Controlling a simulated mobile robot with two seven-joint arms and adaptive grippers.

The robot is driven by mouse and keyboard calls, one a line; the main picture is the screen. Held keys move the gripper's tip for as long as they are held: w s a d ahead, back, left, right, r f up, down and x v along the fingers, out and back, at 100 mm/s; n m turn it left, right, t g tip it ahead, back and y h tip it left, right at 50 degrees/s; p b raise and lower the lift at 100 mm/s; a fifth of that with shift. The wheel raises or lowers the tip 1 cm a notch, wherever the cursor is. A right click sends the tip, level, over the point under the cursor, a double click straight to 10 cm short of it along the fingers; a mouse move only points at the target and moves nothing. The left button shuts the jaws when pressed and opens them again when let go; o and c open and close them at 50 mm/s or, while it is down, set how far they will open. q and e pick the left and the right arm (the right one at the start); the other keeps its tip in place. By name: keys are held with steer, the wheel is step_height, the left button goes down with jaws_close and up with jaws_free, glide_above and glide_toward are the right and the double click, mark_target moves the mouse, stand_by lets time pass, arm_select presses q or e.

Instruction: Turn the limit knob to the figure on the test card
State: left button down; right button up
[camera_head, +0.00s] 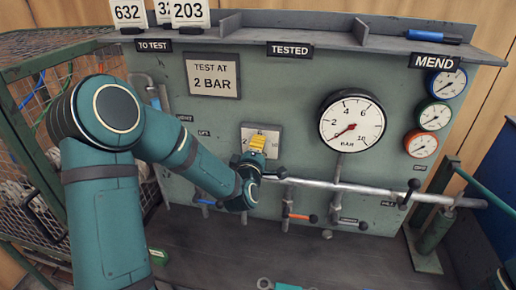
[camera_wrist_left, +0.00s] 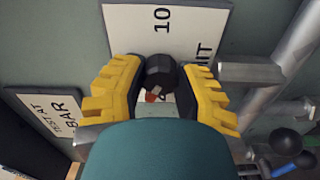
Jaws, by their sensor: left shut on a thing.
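The test card (camera_head: 213,75) on the grey-green panel reads "TEST AT 2 BAR"; it also shows in the left wrist view (camera_wrist_left: 38,118). The white limit plate (camera_head: 246,131) is low in the middle of the panel, mostly behind my gripper. In the left wrist view the plate (camera_wrist_left: 120,22) shows a "10" and part of the word "LIMIT". My left gripper (camera_head: 257,144) is at the plate, its yellow fingers shut on the black limit knob (camera_wrist_left: 160,73), one on each side. An orange-red mark shows beside the knob; the figure it points to is hidden. My right gripper is not in view.
A big pressure gauge (camera_head: 352,121) right of the plate has its needle at the low end. A silver pipe (camera_head: 350,187) with several valve handles runs below. Smaller gauges (camera_head: 447,84) sit at the right. Number cards (camera_head: 190,12) and a blue marker (camera_head: 434,36) are on the top shelf.

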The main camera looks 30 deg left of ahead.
arm_select(q)
steer(key=n, duration=0.5)
steer(key=shift+a+r, duration=0.1)
steer(key=shift+r, duration=0.1)
stand_by(0.3)
steer(key=c, duration=0.6)
jaws_free()
steer(key=shift+f, duration=0.1)
steer(key=v, duration=0.7)
steer(key=shift+s, duration=0.25)
steer(key=shift+f, duration=0.15)
